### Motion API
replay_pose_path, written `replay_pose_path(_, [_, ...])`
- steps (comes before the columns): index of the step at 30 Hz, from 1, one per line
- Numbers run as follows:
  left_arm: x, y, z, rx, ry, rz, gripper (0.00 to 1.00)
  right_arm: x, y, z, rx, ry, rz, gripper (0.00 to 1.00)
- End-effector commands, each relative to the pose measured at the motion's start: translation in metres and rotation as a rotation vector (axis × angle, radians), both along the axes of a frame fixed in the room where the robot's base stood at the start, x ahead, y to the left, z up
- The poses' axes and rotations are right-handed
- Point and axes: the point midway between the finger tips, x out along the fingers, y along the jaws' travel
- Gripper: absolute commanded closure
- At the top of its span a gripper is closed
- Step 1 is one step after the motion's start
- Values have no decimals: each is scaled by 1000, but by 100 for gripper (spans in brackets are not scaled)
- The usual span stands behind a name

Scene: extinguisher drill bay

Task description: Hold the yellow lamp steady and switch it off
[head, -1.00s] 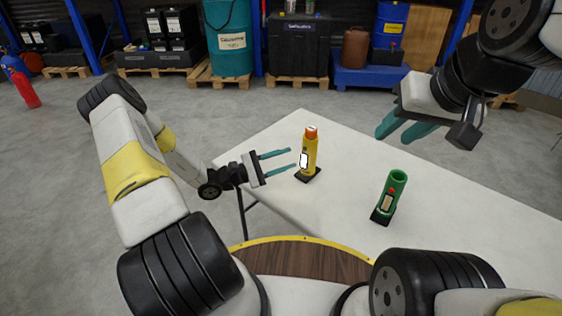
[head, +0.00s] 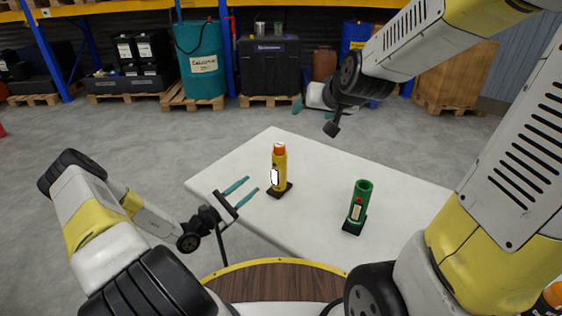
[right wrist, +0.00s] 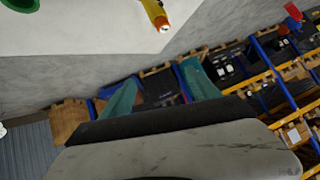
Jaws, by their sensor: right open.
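The yellow lamp (head: 279,168) stands upright on a black foot near the table's left side, with an orange-red top and a bright white panel. Part of it shows at the top of the right wrist view (right wrist: 155,12). My left gripper (head: 253,184) is open and empty, its teal fingers pointing toward the lamp from the left, apart from it. My right gripper (head: 309,108) is beyond the table's far side, partly hidden by its own wrist. In the right wrist view its fingers (right wrist: 161,72) are wide apart with nothing between them.
A green lamp (head: 359,203) with a red button stands right of the yellow one on the white table (head: 310,165). The tabletop between them is clear. Drums, black containers (head: 270,65) and pallets line the back. A wooden crate (head: 455,78) stands back right.

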Motion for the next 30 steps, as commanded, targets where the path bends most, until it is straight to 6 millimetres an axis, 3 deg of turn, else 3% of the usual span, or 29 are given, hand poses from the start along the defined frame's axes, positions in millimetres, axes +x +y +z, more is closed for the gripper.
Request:
replay_pose_path(6, [0, 0, 0, 0, 0, 0, 64, 63, 23, -39, 8, -118, -32, 29])
replay_pose_path(15, [0, 0, 0, 1, 0, -1, 64, 120, 47, -98, -8, -304, -81, 29])
replay_pose_path(22, [0, 0, 0, 1, 0, -1, 64, 136, 64, -148, -40, -453, -102, 29])
replay_pose_path(30, [0, 0, 0, 1, 0, -1, 64, 123, 78, -203, -88, -625, -96, 29])
